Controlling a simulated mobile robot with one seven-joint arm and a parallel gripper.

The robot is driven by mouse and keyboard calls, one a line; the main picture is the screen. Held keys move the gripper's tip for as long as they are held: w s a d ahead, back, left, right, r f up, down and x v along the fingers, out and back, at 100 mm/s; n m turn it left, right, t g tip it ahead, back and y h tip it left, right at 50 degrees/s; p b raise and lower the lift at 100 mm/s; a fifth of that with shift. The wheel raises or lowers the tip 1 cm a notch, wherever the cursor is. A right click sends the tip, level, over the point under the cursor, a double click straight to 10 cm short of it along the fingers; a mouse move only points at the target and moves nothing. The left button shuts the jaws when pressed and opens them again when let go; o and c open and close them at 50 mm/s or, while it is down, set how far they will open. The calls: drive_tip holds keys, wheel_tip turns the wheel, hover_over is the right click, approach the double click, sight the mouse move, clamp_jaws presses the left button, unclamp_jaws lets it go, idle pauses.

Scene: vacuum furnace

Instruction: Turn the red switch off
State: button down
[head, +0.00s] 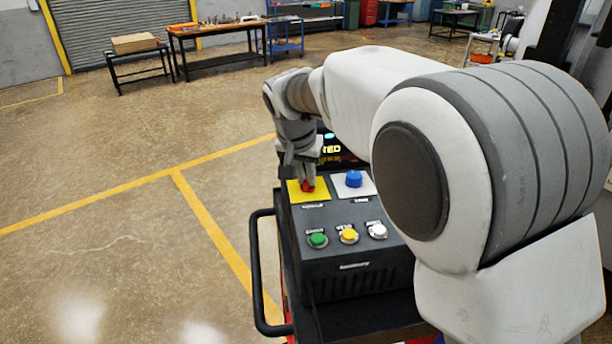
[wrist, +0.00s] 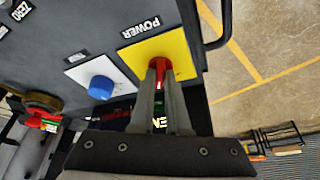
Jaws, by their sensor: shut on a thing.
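The red switch (head: 307,187) sits on a yellow plate (head: 298,196) at the top left of the dark control box. In the wrist view the red switch (wrist: 164,68) shows between and beyond my fingertips, on the yellow plate (wrist: 181,52) beside the label POWER. My gripper (head: 306,178) points down at the switch. In the wrist view my gripper (wrist: 160,72) is shut on the red switch, one finger on each side. The fingers hide part of the switch, so its turned position cannot be told.
A blue knob (head: 354,178) on a white plate is right of the switch. Green (head: 318,239), yellow (head: 348,235) and white (head: 377,230) buttons sit in front. A black handle rail (head: 256,270) runs along the box's left side. Open floor lies to the left.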

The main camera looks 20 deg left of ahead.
drive_tip(key=n, duration=0.1)
drive_tip(key=n+y, duration=0.1)
drive_tip(key=n, duration=0.1)
drive_tip(key=n+y, duration=0.1)
drive_tip(key=n, duration=0.1)
drive_tip(key=shift+w+d+g, duration=0.15)
drive_tip(key=shift+d+g, duration=0.15)
drive_tip(key=shift+d, duration=0.05)
drive_tip(key=n, duration=0.1)
drive_tip(key=n+y, duration=0.1)
drive_tip(key=n, duration=0.1)
drive_tip(key=shift+w+d+r+n+g, duration=0.1)
drive_tip(key=shift+w+n+g, duration=0.05)
drive_tip(key=shift+n+g, duration=0.2)
drive_tip(key=shift+n+g+y+p, duration=0.3)
drive_tip(key=shift+n+g+p, duration=0.25)
drive_tip(key=shift+n, duration=0.9)
drive_tip(key=c, duration=0.9)
unclamp_jaws()
